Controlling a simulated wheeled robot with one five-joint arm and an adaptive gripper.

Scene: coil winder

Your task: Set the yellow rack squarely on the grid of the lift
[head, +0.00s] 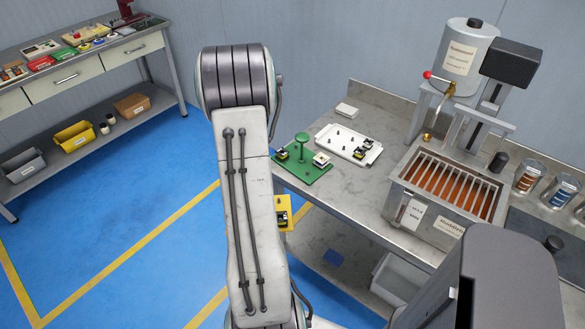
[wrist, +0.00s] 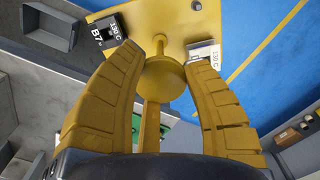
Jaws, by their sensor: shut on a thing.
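The yellow rack (wrist: 172,22) hangs from my gripper (wrist: 165,60), whose two yellow fingers are shut around its post below a round knob (wrist: 163,78). A dark coil block (wrist: 108,30) labelled B7 130 C and a pale block (wrist: 205,52) sit on the rack. In the head view the rack (head: 291,226) shows only in part, off the bench's front edge; my arm hides the rest and the gripper. The grid (head: 455,182) of metal bars lies over orange liquid in the tank, below the lift's upright column (head: 484,112), well to the right of the rack.
A green rack (head: 318,176) with a post and a white tray (head: 340,138) with small parts stand on the bench, between the yellow rack and the tank. Glass jars (head: 528,178) stand right of the tank. A grey bin (head: 397,277) lies under the bench.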

